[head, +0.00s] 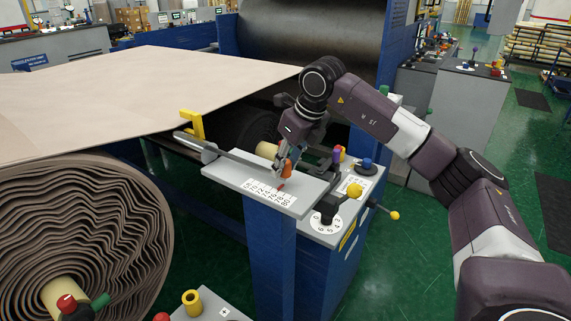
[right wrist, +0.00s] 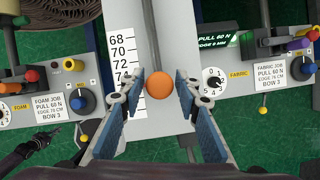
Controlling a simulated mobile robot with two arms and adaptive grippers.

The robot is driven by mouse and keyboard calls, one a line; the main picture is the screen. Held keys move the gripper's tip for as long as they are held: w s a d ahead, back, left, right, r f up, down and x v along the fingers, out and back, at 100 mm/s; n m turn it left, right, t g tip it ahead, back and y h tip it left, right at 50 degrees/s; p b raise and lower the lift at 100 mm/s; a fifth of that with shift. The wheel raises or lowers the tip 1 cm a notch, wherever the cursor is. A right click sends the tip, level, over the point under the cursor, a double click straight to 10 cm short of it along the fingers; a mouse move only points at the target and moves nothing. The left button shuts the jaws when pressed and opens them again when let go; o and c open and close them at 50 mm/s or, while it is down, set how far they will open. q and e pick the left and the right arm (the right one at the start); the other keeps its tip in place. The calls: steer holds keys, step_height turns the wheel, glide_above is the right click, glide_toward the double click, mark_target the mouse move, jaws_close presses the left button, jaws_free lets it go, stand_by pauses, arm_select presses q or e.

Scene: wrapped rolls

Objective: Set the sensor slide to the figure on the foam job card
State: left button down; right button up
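The sensor slide's orange knob (right wrist: 158,84) stands between the fingers of my right gripper (right wrist: 159,76). The fingers are open on both sides of it, with what looks like a narrow gap. In the head view my right gripper (head: 287,163) is lowered over the slide plate (head: 225,172). I cannot read the slide's setting. The foam job card (right wrist: 38,107) reads pull 60 N, edge 76 cm, bow 3. A dark part, possibly my left gripper (right wrist: 40,143), shows at lower left.
The fabric job card (right wrist: 276,76) reads edge 78 cm. In the head view a large roll (head: 85,235) is at left, and a beige sheet (head: 150,85) extends behind the plate.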

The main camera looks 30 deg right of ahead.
jaws_close()
steer(key=shift+r, duration=0.1)
steer(key=shift+w+a+r, duration=0.1)
steer(key=shift+w+a, duration=0.05)
steer(key=shift+w, duration=0.15)
steer(key=w, duration=0.1)
steer(key=w+a+p, duration=0.1)
steer(key=w, duration=0.1)
steer(key=w+a+p, duration=0.1)
steer(key=w, duration=0.1)
steer(key=shift+w, duration=0.15)
steer(key=shift+o, duration=1.9)
jaws_free()
